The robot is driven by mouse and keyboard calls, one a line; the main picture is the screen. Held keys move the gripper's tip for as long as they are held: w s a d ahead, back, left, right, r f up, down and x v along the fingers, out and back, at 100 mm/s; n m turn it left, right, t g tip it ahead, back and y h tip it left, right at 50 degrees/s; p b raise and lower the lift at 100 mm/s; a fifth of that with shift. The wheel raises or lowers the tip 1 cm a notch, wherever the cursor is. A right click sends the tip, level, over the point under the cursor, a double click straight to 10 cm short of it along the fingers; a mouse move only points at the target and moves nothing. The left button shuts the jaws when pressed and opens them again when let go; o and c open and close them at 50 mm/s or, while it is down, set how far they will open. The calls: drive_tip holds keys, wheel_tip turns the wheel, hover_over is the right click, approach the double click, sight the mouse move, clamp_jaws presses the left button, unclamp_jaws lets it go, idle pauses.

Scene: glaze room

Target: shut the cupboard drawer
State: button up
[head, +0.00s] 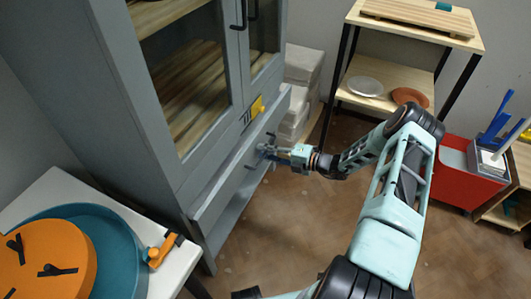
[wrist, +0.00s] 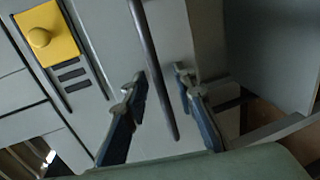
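The grey-blue cupboard (head: 140,110) stands at the left in the head view. Its drawer (head: 232,188) is below the glass doors, and its front sticks out a little from the cupboard body. My gripper (head: 268,149) is at the drawer front. In the wrist view the drawer's dark bar handle (wrist: 153,65) runs between the two fingers of my gripper (wrist: 160,85). The fingers are spread, one on each side of the bar, with gaps visible. The drawer's inside is mostly hidden.
A yellow panel with a knob (head: 257,108) is on the cupboard above the drawer. A white table (head: 60,190) with a teal basin (head: 125,262) stands at lower left. White stacked boxes (head: 300,75), a shelf rack (head: 455,40) and a red bin (head: 460,185) stand behind. Floor before the drawer is clear.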

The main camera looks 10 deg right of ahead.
sight(254, 148)
clamp_jaws()
idle(0.3)
drive_tip(key=x, duration=0.2)
drive_tip(key=b+x, duration=0.1)
drive_tip(key=x, duration=0.1)
drive_tip(key=shift+a+r, duration=0.1)
drive_tip(key=shift+r, duration=0.25)
drive_tip(key=shift+w+a+r, duration=0.1)
drive_tip(key=shift+w+r, duration=0.05)
drive_tip(key=shift+w, duration=0.05)
drive_tip(key=shift+c, duration=0.6)
unclamp_jaws()
drive_tip(key=shift+a, duration=0.1)
drive_tip(key=shift+o, duration=0.6)
